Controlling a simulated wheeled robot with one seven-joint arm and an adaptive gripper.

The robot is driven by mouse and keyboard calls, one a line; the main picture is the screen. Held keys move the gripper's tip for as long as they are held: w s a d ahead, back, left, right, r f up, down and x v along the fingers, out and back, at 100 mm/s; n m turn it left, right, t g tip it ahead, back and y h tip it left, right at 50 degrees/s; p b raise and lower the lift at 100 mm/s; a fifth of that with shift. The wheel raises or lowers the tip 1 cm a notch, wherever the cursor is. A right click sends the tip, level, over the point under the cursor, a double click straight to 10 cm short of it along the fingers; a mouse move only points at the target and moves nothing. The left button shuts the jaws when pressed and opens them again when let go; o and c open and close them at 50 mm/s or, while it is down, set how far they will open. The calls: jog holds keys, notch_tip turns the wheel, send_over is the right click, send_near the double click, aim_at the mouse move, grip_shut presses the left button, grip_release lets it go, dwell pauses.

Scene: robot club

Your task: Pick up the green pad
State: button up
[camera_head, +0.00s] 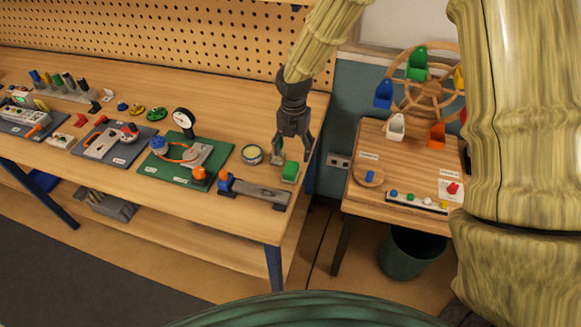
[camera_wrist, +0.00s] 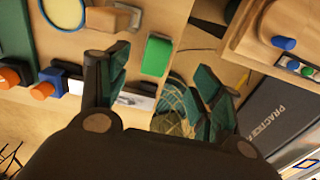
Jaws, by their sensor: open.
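The green pad (camera_head: 290,172) is a small green block near the right end of the long workbench. In the wrist view the green pad (camera_wrist: 157,56) lies beyond the fingertips, between the two fingers in the picture and nearer the left one. My gripper (camera_head: 293,155) is above the bench's right end, pointing down, with its fingers spread on either side of the pad in the head view. In the wrist view my gripper (camera_wrist: 165,85) is open with nothing between its fingers. Whether a finger touches the pad cannot be told.
A grey slide fixture (camera_head: 258,192) with orange and blue parts lies just in front of the pad. A round yellow-topped tin (camera_head: 252,154) is to its left. A small table (camera_head: 370,205) with a model wheel stands to the right, across a gap.

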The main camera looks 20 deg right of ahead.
aim_at(291, 168)
jog(key=f, duration=0.2)
jog(key=shift+a+f+p, duration=0.35)
jog(key=shift+a, duration=0.05)
jog(key=shift+w+f, duration=0.15)
jog(key=shift+f, duration=0.15)
jog(key=shift+s+d+f+p, duration=0.1)
jog(key=shift+s+f+p, duration=0.2)
jog(key=shift+p, duration=0.05)
jog(key=shift+f+p, duration=1.05)
jog(key=shift+f, duration=1.35)
jog(key=c, duration=1.2)
